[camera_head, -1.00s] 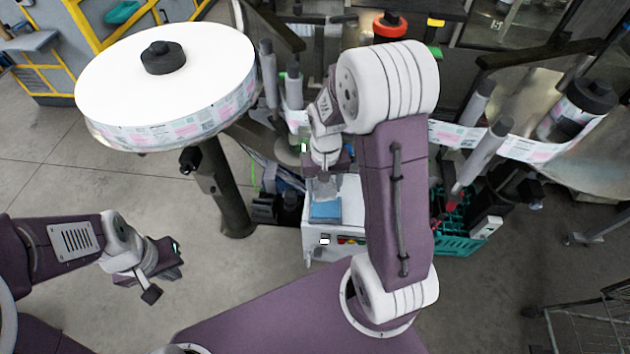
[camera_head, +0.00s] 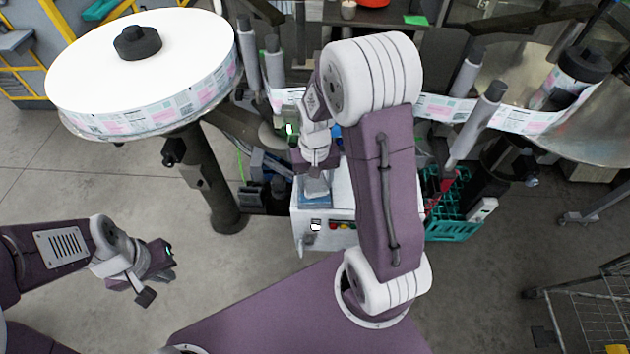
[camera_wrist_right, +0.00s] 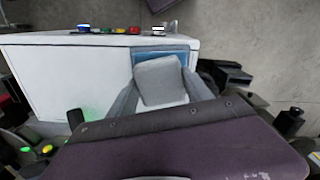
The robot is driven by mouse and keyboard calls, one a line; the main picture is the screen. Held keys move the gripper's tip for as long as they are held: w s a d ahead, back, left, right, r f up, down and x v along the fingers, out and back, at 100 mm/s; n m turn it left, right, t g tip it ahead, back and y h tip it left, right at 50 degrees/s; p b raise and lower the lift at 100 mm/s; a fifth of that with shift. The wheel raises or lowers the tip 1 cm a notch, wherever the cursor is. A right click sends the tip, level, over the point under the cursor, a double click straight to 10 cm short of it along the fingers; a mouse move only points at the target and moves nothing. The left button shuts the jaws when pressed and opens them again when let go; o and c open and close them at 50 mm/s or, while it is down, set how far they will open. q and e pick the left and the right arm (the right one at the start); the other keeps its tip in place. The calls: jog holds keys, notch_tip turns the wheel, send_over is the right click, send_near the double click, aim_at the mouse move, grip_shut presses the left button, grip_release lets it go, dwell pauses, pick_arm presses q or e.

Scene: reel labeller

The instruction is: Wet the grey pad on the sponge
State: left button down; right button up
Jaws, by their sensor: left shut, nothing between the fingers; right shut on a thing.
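A grey pad (camera_wrist_right: 160,82) is held between the two fingers of my right gripper (camera_wrist_right: 163,95), which is shut on it. In the head view the right gripper (camera_head: 316,184) points down over the top of the white cabinet. The blue sponge (camera_wrist_right: 180,54) lies behind the pad in the wrist view, its rim showing around the pad. A strip of the sponge (camera_head: 313,202) also shows in the head view. I cannot tell whether pad and sponge touch. My left gripper (camera_head: 158,283) is shut and empty, away at the lower left over the floor.
The white cabinet (camera_head: 335,220) has coloured buttons on its front. A large white reel (camera_head: 150,70) stands on a post (camera_head: 212,185) at left. Label web runs past rollers (camera_head: 472,130) at right. A green crate (camera_head: 455,220) stands right of the cabinet; a wire cart (camera_head: 585,315) is lower right.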

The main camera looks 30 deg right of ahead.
aim_at(315, 182)
dwell(0.4)
jog(key=shift+f+b, duration=0.35)
jog(key=shift+f, duration=0.15)
dwell(0.3)
dwell(1.0)
jog(key=shift+s, duration=0.1)
notch_tip(315, 182, up, 7)
jog(key=p, duration=0.7)
jog(key=shift+r, duration=0.1)
